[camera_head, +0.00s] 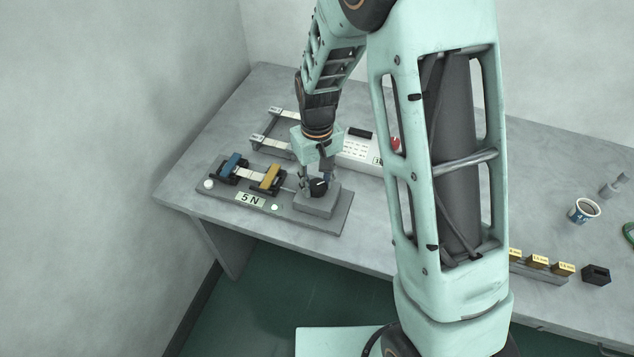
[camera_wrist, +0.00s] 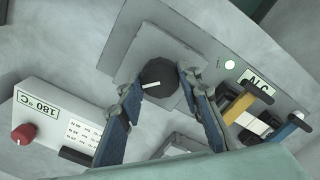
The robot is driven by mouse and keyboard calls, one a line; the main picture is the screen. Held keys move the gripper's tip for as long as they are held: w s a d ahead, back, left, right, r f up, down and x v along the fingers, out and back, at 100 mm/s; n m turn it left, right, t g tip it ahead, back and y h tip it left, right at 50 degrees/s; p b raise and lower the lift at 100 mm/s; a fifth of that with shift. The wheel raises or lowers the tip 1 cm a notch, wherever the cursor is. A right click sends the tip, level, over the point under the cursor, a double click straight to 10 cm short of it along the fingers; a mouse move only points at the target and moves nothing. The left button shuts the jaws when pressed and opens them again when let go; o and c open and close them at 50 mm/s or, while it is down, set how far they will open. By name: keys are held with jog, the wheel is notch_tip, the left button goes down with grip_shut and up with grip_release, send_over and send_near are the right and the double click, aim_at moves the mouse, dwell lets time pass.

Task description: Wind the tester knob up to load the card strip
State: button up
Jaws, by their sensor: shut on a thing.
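The tester (camera_head: 345,215) is a grey plate with a "5 N" label on the near left part of the table. Its black knob (camera_wrist: 158,77), with a white pointer line, sits on a raised grey block at the right end. My gripper (camera_head: 317,178) reaches down from above; in the wrist view its two blue-padded fingers (camera_wrist: 158,84) stand on either side of the knob, shut on it. The pale card strip (camera_head: 251,172) spans between the blue clamp (camera_head: 231,161) and the yellow clamp (camera_head: 270,177). The strip is partly visible in the wrist view, beside the right finger.
A grey frame (camera_head: 262,140) lies at the back left. A cup (camera_head: 584,210), labelled blocks (camera_head: 538,262) and a black block (camera_head: 596,275) are at the right.

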aim_at(317, 184)
dwell(0.5)
jog(key=o, duration=1.2)
jog(key=shift+c, duration=0.2)
notch_tip(317, 184, up, 12)
dwell(0.7)
